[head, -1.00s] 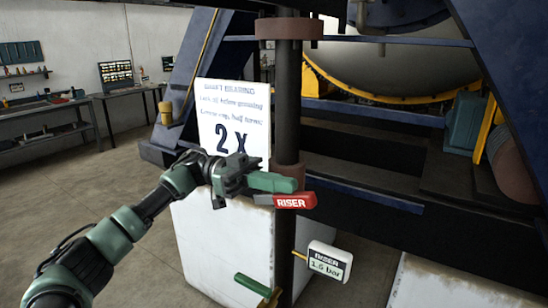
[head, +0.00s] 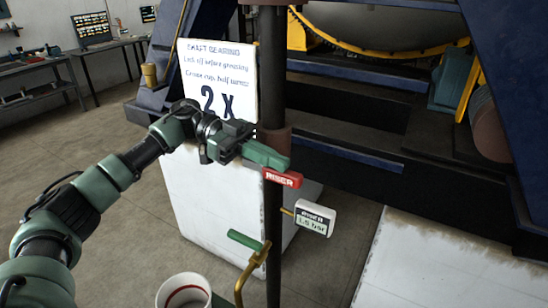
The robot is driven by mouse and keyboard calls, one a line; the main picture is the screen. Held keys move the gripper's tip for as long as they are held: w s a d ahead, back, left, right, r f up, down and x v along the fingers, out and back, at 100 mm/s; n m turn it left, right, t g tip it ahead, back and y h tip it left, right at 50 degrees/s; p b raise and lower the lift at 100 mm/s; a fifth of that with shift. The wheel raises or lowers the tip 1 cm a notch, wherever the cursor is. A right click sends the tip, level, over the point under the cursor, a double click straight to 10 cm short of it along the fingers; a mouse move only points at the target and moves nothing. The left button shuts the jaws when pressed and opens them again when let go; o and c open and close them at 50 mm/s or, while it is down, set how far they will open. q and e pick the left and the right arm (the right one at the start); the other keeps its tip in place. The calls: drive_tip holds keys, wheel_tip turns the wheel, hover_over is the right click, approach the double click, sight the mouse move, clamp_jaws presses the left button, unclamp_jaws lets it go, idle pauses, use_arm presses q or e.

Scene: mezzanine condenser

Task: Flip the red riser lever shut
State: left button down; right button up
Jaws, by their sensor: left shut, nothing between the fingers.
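The red riser lever (head: 283,178) is a short red bar with white RISER lettering. It sticks out to the right from the dark vertical riser pipe (head: 272,225), roughly level. My left gripper (head: 282,162) has green fingers and is shut and empty. Its fingertips are just above the lever, in front of the pipe; I cannot tell whether they touch it. The gripper hides part of the pipe behind it. A white gauge tag (head: 315,217) reading RISER and about 1.5 bar hangs to the right below the lever. My right gripper is not in view.
A green-handled brass tap (head: 246,240) sits low on the pipe, with a white cup (head: 184,292) to its left. A white sign (head: 217,82) reading 2 X stands behind my gripper on a white block (head: 205,200). Blue frame beams fill the right.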

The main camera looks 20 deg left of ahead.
use_arm(q)
wheel_tip(320, 180, up, 5)
drive_tip(key=p, duration=0.5)
drive_tip(key=shift+f, duration=0.1)
drive_tip(key=shift+w+a+f+b, duration=0.1)
drive_tip(key=shift+a+f+b, duration=0.3)
drive_tip(key=shift+a+b, duration=0.55)
drive_tip(key=a+r+b, duration=0.2)
drive_tip(key=a+b, duration=0.1)
drive_tip(key=a, duration=0.4)
drive_tip(key=shift+w+a+r, duration=0.2)
drive_tip(key=shift+w+a, duration=0.1)
drive_tip(key=shift+a, duration=0.1)
